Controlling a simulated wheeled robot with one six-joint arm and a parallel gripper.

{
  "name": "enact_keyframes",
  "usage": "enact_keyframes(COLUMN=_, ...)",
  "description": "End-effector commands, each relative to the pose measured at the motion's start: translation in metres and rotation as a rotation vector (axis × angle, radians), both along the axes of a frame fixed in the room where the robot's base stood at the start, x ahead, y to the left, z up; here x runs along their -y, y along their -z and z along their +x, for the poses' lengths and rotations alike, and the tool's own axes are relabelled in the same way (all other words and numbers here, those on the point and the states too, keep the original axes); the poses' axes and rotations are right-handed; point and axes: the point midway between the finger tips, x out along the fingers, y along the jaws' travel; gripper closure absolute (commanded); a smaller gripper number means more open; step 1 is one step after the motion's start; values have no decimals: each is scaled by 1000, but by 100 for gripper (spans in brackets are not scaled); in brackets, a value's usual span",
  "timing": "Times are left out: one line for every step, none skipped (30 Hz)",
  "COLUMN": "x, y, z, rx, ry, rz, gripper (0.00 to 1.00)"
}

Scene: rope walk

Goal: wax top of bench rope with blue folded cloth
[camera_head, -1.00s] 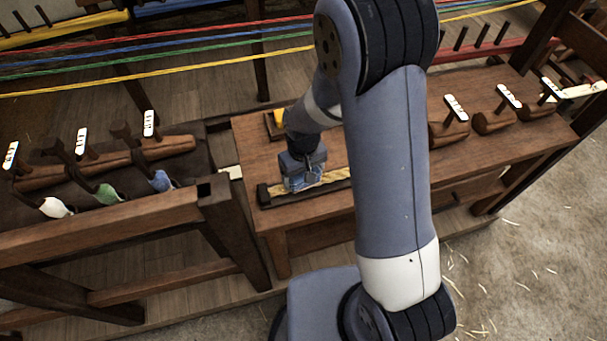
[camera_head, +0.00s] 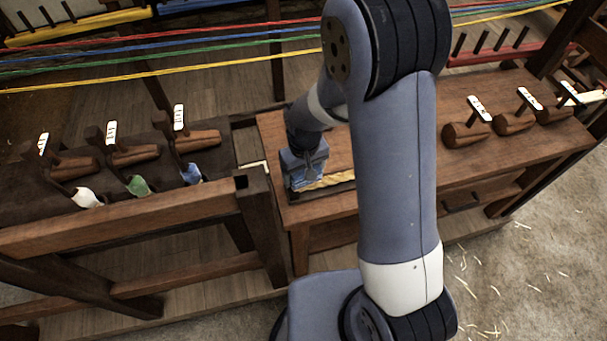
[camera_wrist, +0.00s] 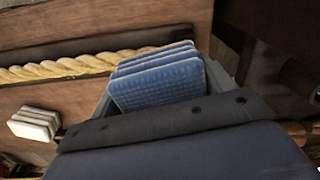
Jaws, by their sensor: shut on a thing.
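The bench rope is a tan twisted rope (camera_wrist: 75,66) lying in a dark holder on the wooden bench top. In the head view, a short stretch of the rope (camera_head: 335,180) shows between my gripper and my arm. The blue folded cloth (camera_wrist: 158,86) is a quilted, layered pad. My gripper (camera_head: 304,180) is shut on it, with a finger at each side. In the wrist view, the cloth's far edge overlaps the rope near the rope's right end. Its underside is hidden, so I cannot tell whether they touch.
A white folded pad (camera_wrist: 35,123) lies beside the rope in the wrist view. Wooden tools with white-tagged handles (camera_head: 465,131) stand on the bench's right part; others sit on a dark rack (camera_head: 60,188) at left. Taut coloured strands (camera_head: 170,70) cross behind. A thick post (camera_head: 258,215) stands left of my gripper.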

Motion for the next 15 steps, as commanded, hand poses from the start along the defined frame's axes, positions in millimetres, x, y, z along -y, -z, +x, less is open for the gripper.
enact_keyframes(x=1, y=-7, z=0, rx=-3, ry=1, rz=-1, gripper=48)
enact_keyframes(x=1, y=-10, z=0, rx=-3, ry=1, rz=-1, gripper=48)
enact_keyframes(x=1, y=-14, z=0, rx=-3, ry=1, rz=-1, gripper=48)
enact_keyframes(x=2, y=-16, z=0, rx=-3, ry=1, rz=-1, gripper=48)
enact_keyframes(x=2, y=-19, z=0, rx=-3, ry=1, rz=-1, gripper=48)
enact_keyframes(x=2, y=-23, z=0, rx=-3, ry=2, rz=-1, gripper=48)
enact_keyframes(x=2, y=-25, z=1, rx=-3, ry=2, rz=-1, gripper=48)
enact_keyframes(x=3, y=-28, z=1, rx=-2, ry=2, rz=-1, gripper=48)
enact_keyframes(x=3, y=-32, z=1, rx=-2, ry=3, rz=-1, gripper=48)
enact_keyframes(x=3, y=-35, z=1, rx=-2, ry=3, rz=-1, gripper=48)
enact_keyframes(x=3, y=-37, z=1, rx=-2, ry=3, rz=-1, gripper=48)
enact_keyframes(x=4, y=-41, z=1, rx=-2, ry=3, rz=-1, gripper=48)
enact_keyframes(x=4, y=-44, z=1, rx=-2, ry=3, rz=-1, gripper=48)
enact_keyframes(x=4, y=-46, z=2, rx=-3, ry=4, rz=-1, gripper=48)
enact_keyframes(x=4, y=-50, z=2, rx=-3, ry=4, rz=-1, gripper=48)
